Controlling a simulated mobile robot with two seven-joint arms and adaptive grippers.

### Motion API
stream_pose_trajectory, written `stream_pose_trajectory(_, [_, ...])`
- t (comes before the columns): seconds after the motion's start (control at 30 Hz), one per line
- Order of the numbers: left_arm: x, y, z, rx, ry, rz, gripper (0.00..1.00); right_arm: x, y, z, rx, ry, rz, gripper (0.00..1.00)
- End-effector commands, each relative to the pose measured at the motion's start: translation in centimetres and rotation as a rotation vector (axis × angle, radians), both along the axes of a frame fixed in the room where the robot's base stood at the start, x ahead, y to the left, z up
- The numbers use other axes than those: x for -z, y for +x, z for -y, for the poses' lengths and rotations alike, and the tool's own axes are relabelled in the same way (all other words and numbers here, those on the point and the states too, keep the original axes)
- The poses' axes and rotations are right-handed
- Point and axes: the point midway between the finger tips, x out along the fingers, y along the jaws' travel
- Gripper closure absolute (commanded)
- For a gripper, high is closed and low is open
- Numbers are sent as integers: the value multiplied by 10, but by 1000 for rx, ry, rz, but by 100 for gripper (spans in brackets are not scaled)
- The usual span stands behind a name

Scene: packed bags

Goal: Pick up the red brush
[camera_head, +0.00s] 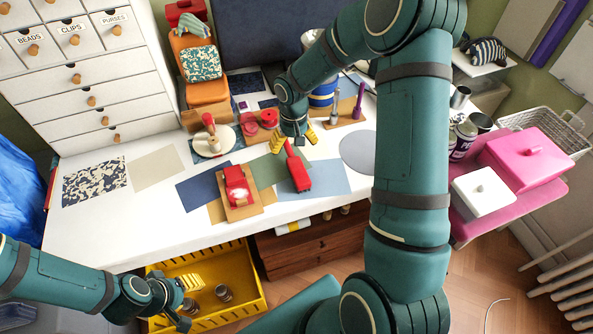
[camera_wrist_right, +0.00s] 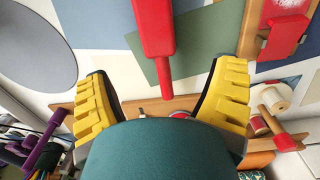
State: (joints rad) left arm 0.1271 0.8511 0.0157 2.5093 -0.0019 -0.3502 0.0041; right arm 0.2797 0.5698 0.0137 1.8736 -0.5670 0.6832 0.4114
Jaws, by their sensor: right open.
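The red brush (camera_head: 299,172) lies on the blue and green sheets on the white table. Its thin handle points toward my right gripper. In the right wrist view the brush (camera_wrist_right: 153,28) is at the top centre, with its handle tip between the yellow fingers. My right gripper (camera_head: 293,141) is open, pointing down over the handle end, with nothing held. Its fingers (camera_wrist_right: 163,75) stand apart on either side of the handle; whether they touch it I cannot tell. My left gripper (camera_head: 189,295) is at the lower left over a yellow crate, its jaw opening unclear.
A red item on a wooden board (camera_head: 238,190) lies left of the brush. Red rolls (camera_head: 262,119), a spool on a round plate (camera_head: 211,135) and a wooden holder with upright tools (camera_head: 340,115) stand behind. The yellow crate (camera_head: 245,307) is below the table. The table's left part is mostly clear.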

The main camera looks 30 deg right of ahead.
Motion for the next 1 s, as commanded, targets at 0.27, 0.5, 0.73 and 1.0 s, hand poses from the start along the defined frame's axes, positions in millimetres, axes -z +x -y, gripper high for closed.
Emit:
stream_pose_trajectory(0.27, [6, 2, 0, -1, 0, 4, 53, 31, 0, 0, 0, 1, 0, 15])
stream_pose_trajectory(0.5, [12, 2, 0, -2, 1, 6, 53, 49, -1, 1, 0, 2, -1, 15])
stream_pose_trajectory(0.73, [20, 4, -1, -3, 2, 9, 53, 81, -2, 2, -1, 2, -1, 15])
stream_pose_trajectory(1.0, [20, 4, -1, -3, 2, 10, 53, 83, -2, 2, -1, 2, 1, 16])
